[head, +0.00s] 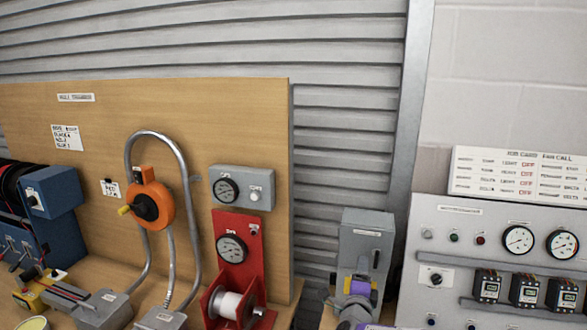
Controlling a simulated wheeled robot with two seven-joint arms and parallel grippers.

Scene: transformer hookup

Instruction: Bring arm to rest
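A wooden board (90,110) stands at the left on a bench. On it are an orange round device (152,198) with a black hub and yellow handle, and a grey bent conduit (160,139). A grey gauge box (243,188) is mounted above a red panel (245,239) with a gauge. A white spool (233,305) sits in a red bracket at the panel's foot.
A blue unit (52,192) with black cable coils stands at far left. A grey control panel (460,260) with gauges and a sign card (520,176) fills the right. Corrugated shutter lies behind.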

